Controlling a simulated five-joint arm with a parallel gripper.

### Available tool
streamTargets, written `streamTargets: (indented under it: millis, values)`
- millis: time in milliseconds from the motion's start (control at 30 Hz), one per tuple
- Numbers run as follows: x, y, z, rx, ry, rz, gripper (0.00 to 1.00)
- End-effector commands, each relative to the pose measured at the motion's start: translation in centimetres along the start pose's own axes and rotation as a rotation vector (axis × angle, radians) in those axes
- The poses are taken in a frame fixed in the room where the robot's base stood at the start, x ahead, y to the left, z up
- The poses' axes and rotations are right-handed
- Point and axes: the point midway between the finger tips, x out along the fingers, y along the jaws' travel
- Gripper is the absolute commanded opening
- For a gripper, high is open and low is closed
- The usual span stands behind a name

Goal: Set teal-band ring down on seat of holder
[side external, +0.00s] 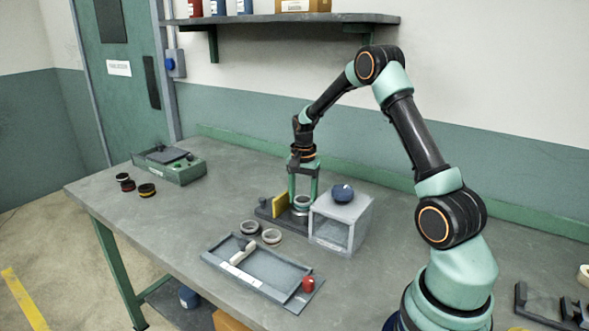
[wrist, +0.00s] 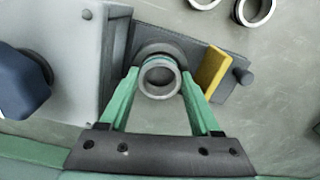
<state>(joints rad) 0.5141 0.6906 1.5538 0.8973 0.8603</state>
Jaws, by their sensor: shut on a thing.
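My gripper (side external: 303,196) points down with its two green fingers shut on the teal-band ring (side external: 302,201). In the wrist view the grey ring (wrist: 160,91) sits between the fingertips (wrist: 160,76), with a teal strip along its far edge. The holder is a dark base plate (side external: 266,213) with an upright yellow plate (wrist: 213,68). Its dark round seat (wrist: 150,48) shows partly behind the ring in the wrist view; the ring covers the rest. The ring is at or just above the seat; I cannot tell whether they touch.
A grey open-fronted box (side external: 340,220) with a dark blue knob (side external: 342,192) stands close beside my gripper. Two loose rings (side external: 250,227) (side external: 271,237) lie in front of the holder. A shallow tray (side external: 262,272) with a red knob (side external: 308,284) is nearer. Left tabletop has free room.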

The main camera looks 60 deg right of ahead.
Motion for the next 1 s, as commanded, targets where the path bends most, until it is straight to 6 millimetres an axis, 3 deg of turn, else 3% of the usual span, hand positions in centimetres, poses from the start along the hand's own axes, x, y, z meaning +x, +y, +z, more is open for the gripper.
streamTargets:
  millis: [200, 233, 300, 700, 833, 1000]
  values:
    - [0.0, 0.0, 0.0, 0.0, 0.0, -0.001, 0.02]
    - [0.0, 0.0, 0.0, 0.0, 0.001, -0.001, 0.72]
    - [0.0, 0.0, 0.0, 0.0, 0.001, -0.001, 0.98]
    - [-0.5, 0.0, 0.0, 0.0, 0.002, -0.002, 0.99]
    - [-2.1, -0.1, -0.1, 0.0, 0.004, -0.004, 0.99]
    - [-5.6, -0.1, -0.1, 0.0, 0.004, -0.005, 0.99]
